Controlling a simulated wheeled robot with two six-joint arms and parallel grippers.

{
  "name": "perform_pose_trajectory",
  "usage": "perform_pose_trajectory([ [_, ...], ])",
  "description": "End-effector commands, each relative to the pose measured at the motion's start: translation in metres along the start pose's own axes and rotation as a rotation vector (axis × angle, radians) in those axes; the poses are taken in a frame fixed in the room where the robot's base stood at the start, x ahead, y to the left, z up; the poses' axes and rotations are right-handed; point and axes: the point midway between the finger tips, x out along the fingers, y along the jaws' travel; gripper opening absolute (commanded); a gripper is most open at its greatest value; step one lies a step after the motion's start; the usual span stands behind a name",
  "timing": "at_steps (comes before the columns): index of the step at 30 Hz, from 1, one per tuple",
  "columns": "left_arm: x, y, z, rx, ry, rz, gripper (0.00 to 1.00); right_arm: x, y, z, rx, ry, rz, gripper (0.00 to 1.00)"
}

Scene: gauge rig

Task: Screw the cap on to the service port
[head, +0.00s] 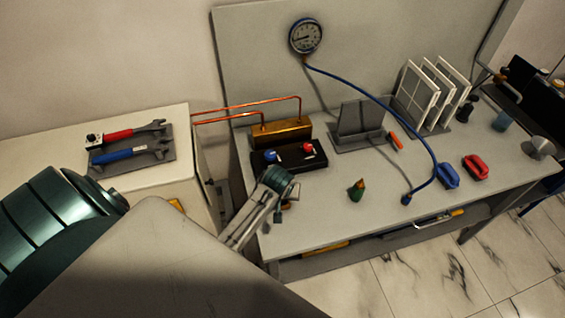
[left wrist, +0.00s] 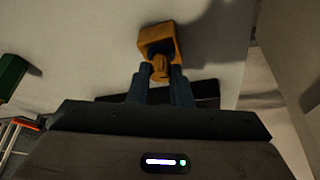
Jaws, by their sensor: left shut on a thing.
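My left gripper (head: 285,203) is above the front left part of the bench, in front of the black valve block (head: 300,158). In the left wrist view its two dark fingers (left wrist: 160,82) are shut on the cap (left wrist: 160,66), a small brass-coloured piece. An orange-yellow block (left wrist: 157,37) shows just beyond the fingertips; I cannot tell whether it is part of the held piece. The valve block has a blue knob (head: 270,155) and a red knob (head: 308,148). I cannot make out the service port. My right gripper is not in view.
Copper pipes (head: 255,103) run into a brass block (head: 280,131) behind the valve block. A blue hose (head: 385,95) hangs from the gauge (head: 306,36) onto the bench. Wrenches (head: 125,133) lie on the left cabinet.

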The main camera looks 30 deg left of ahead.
Motion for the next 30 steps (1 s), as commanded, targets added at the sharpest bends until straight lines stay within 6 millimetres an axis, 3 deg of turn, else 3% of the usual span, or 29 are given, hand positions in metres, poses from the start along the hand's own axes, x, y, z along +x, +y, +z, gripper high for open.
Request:
perform_pose_trajectory([
  [5,0.0014,-0.0006,0.0021,0.016,-0.005,0.006,0.0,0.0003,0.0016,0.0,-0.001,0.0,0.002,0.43],
  [16,0.0019,-0.0007,0.0028,0.385,-0.007,0.16,0.0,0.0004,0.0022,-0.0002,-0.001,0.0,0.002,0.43],
  [30,0.0024,0.0003,0.0043,0.474,-0.01,0.201,0.0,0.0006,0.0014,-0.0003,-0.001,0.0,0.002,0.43],
])
